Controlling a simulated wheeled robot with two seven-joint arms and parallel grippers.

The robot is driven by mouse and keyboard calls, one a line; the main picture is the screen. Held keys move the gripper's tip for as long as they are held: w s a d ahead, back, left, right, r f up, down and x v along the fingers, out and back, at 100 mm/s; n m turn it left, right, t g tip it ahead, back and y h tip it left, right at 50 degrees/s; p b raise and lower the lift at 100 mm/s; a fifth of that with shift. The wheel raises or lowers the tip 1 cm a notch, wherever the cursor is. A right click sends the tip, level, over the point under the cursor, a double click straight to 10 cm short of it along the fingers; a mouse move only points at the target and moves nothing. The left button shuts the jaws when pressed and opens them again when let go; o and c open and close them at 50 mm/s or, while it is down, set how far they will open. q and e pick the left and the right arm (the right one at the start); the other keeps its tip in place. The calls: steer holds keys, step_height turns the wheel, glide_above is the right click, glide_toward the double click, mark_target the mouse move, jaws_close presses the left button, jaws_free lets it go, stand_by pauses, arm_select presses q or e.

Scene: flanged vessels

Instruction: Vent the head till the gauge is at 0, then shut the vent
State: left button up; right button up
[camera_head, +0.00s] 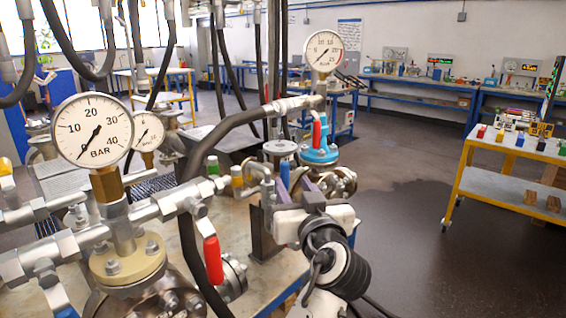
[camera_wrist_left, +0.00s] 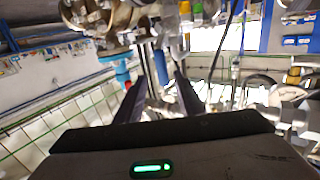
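A large BAR gauge (camera_head: 93,131) stands on the near flanged vessel head (camera_head: 127,262); its needle points lower left, close to the bottom of the scale. A red lever (camera_head: 213,260) hangs from this head's pipework. A second gauge (camera_head: 323,50) stands above the blue flanged head (camera_head: 319,155), its needle also lower left. A red lever (camera_head: 316,133) is beside that head. I cannot tell which valve is the vent. My left gripper (camera_head: 294,183) is among the pipework between the two heads. Its fingers are apart in the left wrist view (camera_wrist_left: 160,62), with no clear grip on anything.
A smaller gauge (camera_head: 148,131) stands behind the large one. Yellow-capped (camera_head: 236,181) and green-capped (camera_head: 212,165) fittings are near my gripper. Black hoses (camera_head: 190,220) cross the skid. A yellow-framed cart (camera_head: 515,160) stands at right, with clear floor (camera_head: 400,220) between.

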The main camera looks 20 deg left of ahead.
arm_select(q)
steer(key=shift+w+a+r+n, duration=0.2)
steer(key=shift+a+r, duration=0.05)
steer(key=shift+r, duration=0.15)
steer(key=shift+w+a+r+n, duration=0.2)
steer(key=shift+a+r, duration=0.05)
steer(key=shift+r, duration=0.15)
steer(key=p+x, duration=0.2)
steer(key=x, duration=0.7)
steer(key=shift+a+f, duration=0.1)
steer(key=shift+f, duration=0.05)
jaws_close()
